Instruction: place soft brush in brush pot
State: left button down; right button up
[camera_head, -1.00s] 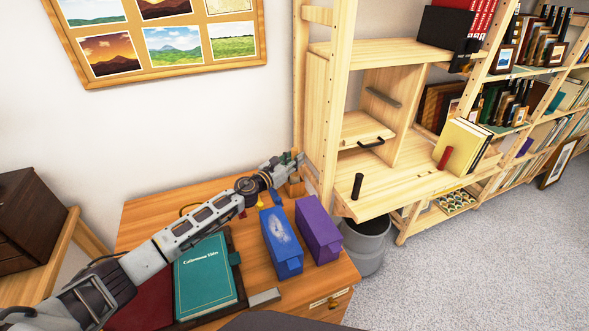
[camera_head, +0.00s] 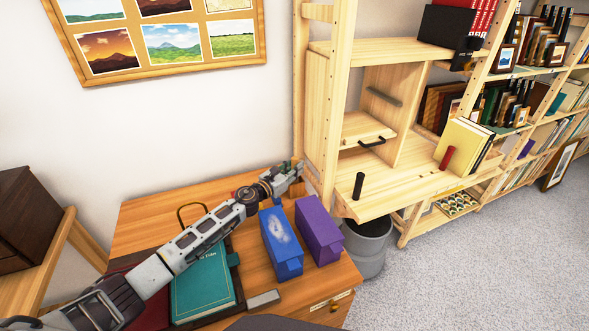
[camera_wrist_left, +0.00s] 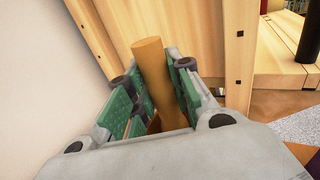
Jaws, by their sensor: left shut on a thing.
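My left gripper (camera_head: 292,171) is at the far right corner of the wooden desk, beside the shelf post. In the left wrist view my gripper (camera_wrist_left: 155,85) is shut on a tan, round, upright handle (camera_wrist_left: 150,65), which looks like the soft brush. The handle stands between the green finger pads. Its lower end and any bristles are hidden by the gripper. I cannot make out the brush pot clearly; the fingers and wrist cover that desk corner. My right gripper is out of view.
A blue box (camera_head: 281,243) and a purple box (camera_head: 319,230) stand close to the wrist on the desk (camera_head: 147,212). A teal book (camera_head: 204,283) lies nearer. The wooden shelf (camera_head: 318,130) rises just right of the gripper, and a grey bin (camera_head: 369,250) stands below.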

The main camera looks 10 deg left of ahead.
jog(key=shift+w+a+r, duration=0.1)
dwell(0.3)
pick_arm(q)
jog(key=shift+f, duration=0.1)
jog(key=c, duration=1.3)
grip_release()
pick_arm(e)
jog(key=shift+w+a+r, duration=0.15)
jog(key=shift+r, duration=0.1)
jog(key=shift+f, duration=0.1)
